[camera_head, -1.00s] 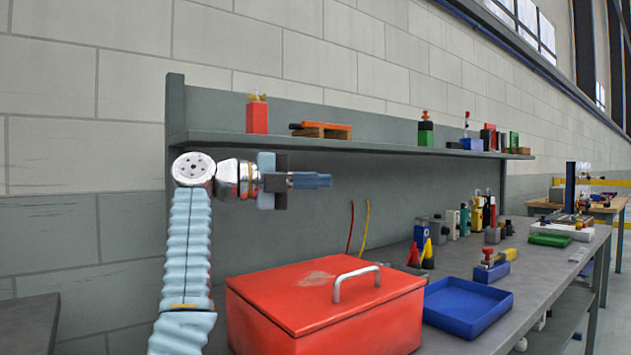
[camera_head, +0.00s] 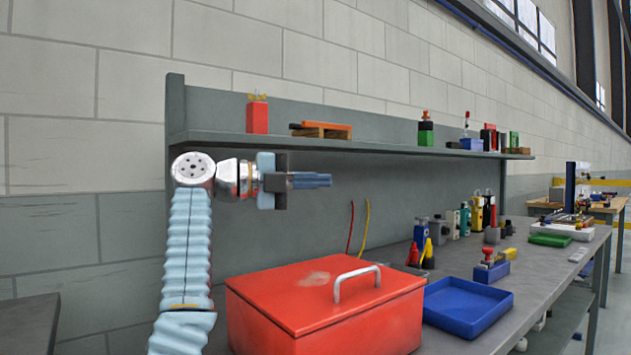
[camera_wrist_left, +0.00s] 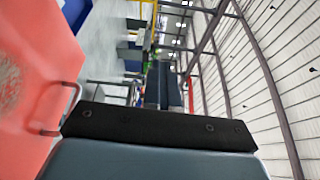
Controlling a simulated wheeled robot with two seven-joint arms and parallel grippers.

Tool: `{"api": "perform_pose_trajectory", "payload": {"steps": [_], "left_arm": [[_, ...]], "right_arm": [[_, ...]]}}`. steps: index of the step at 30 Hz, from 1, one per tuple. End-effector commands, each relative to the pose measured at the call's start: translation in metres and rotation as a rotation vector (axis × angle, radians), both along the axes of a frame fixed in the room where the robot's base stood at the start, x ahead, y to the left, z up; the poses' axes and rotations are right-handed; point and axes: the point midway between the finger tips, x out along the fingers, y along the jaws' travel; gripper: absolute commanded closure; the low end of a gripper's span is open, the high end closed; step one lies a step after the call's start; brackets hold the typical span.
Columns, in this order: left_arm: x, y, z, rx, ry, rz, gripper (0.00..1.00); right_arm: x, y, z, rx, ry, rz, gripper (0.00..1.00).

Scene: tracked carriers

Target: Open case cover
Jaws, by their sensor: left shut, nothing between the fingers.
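The red case (camera_head: 330,325) stands on the grey workbench, with its cover (camera_head: 310,293) closed and a silver handle (camera_head: 357,282) on top. My left gripper (camera_head: 328,180) is shut and empty, held level in the air above and behind the case, in front of the back panel below the shelf. It does not touch the case. In the left wrist view the red cover (camera_wrist_left: 35,95) and its handle (camera_wrist_left: 72,108) show at the left, beside the gripper's dark body. My right gripper is not in view.
A blue tray (camera_head: 468,324) sits right of the case. Red and yellow cones (camera_head: 427,258) and several bottles and small tools stand behind it. A shelf (camera_head: 350,142) with small items runs above the bench. Grey bench surface (camera_head: 545,268) is free at the right.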

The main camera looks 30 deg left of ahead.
Motion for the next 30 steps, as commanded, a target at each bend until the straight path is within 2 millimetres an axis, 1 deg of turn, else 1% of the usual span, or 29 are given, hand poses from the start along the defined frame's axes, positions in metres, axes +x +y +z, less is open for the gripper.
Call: {"api": "perform_pose_trajectory", "payload": {"steps": [12, 16, 25, 28, 30], "left_arm": [[0.000, 0.000, 0.000, 0.000, 0.000, 0.000, 0.99], [0.000, 0.000, 0.000, 0.000, 0.000, 0.000, 0.79], [-0.001, 0.001, 0.000, 0.000, 0.000, 0.001, 0.79], [-0.006, 0.007, 0.000, 0.000, 0.000, 0.002, 0.79], [-0.014, 0.015, 0.000, -0.001, -0.001, 0.003, 0.79]], "right_arm": [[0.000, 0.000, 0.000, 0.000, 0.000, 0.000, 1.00], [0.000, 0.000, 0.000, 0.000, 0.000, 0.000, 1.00], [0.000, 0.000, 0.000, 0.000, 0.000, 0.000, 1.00], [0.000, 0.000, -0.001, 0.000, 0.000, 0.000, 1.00], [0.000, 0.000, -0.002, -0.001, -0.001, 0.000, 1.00]]}}
